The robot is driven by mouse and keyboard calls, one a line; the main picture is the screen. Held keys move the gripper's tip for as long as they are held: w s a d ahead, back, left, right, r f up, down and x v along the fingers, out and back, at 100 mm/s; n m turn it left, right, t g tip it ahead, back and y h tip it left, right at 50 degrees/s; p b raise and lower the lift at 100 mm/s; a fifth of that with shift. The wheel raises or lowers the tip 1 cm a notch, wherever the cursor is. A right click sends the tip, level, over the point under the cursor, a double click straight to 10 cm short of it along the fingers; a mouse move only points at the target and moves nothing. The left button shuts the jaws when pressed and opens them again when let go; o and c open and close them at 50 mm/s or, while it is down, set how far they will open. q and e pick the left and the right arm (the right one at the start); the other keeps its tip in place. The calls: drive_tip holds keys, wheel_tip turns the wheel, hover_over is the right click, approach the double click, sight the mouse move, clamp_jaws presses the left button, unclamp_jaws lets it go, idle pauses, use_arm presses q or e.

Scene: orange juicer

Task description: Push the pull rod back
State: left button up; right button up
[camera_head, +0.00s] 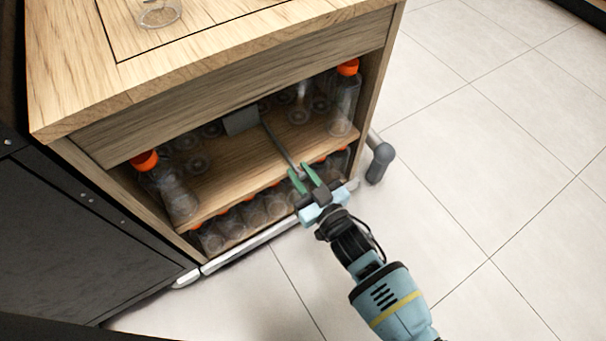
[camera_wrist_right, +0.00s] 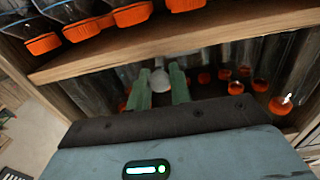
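The pull rod (camera_head: 280,141) is a thin grey metal rod. It runs from a dark grey block (camera_head: 241,120) under the cabinet top out to the front, above the wooden shelf. My right gripper (camera_head: 304,176) is at the rod's outer end, in front of the cabinet opening. Its two green fingers stand apart, with the rod's end at or between their tips; contact is unclear. In the right wrist view, a pale round piece (camera_wrist_right: 159,78) shows between the fingers (camera_wrist_right: 160,84). My left gripper is not in view.
The wooden cabinet (camera_head: 230,76) holds several clear bottles with orange caps on its shelf (camera_head: 240,160) and below. One bottle (camera_head: 344,98) stands at the right edge, another (camera_head: 170,188) at the left. The tiled floor (camera_head: 500,150) is clear.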

drive_tip(key=o, duration=0.3)
drive_tip(key=shift+p+v, duration=1.55)
drive_tip(key=shift+v, duration=2.35)
